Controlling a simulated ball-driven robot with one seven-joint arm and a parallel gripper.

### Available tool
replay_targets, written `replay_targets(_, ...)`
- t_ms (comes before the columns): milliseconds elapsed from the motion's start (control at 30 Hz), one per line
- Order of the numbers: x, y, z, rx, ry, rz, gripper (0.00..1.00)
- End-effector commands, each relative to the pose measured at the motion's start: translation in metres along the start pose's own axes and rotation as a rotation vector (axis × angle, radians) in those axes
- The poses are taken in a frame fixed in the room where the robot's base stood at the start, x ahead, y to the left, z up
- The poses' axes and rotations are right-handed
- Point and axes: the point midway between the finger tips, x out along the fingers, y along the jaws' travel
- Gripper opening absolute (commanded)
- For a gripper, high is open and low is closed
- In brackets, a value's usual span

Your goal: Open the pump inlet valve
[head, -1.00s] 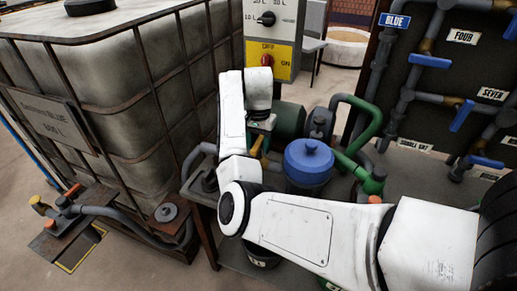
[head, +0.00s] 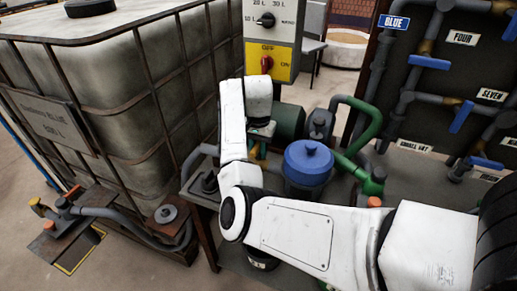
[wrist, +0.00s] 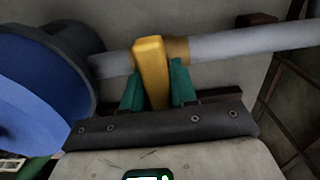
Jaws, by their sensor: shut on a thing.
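The pump inlet valve's yellow handle (wrist: 151,65) stands across a grey pipe (wrist: 245,45) in the wrist view. My gripper (wrist: 157,88) has its green fingers on both sides of this handle and is shut on it. In the head view, my gripper (head: 262,130) is beside the blue-lidded pot (head: 309,160). Only a bit of yellow shows below it there, and most of the handle is hidden by my arm.
A large caged tank (head: 130,90) stands at left. The dosing switch box (head: 270,40) is behind my wrist. Green pipes (head: 362,130) lie right of the pot. A dark panel with blue-handled valves (head: 430,61) is at right.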

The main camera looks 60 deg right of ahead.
Motion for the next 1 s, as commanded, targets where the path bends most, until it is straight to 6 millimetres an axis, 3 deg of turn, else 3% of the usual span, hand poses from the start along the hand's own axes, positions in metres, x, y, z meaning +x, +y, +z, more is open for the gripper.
replay_targets(467, -0.0051, 0.001, -0.0004, -0.093, 0.0, 0.002, 0.0)
replay_targets(1000, -0.0065, 0.001, -0.0008, -0.565, 0.0, 0.003, 0.0)
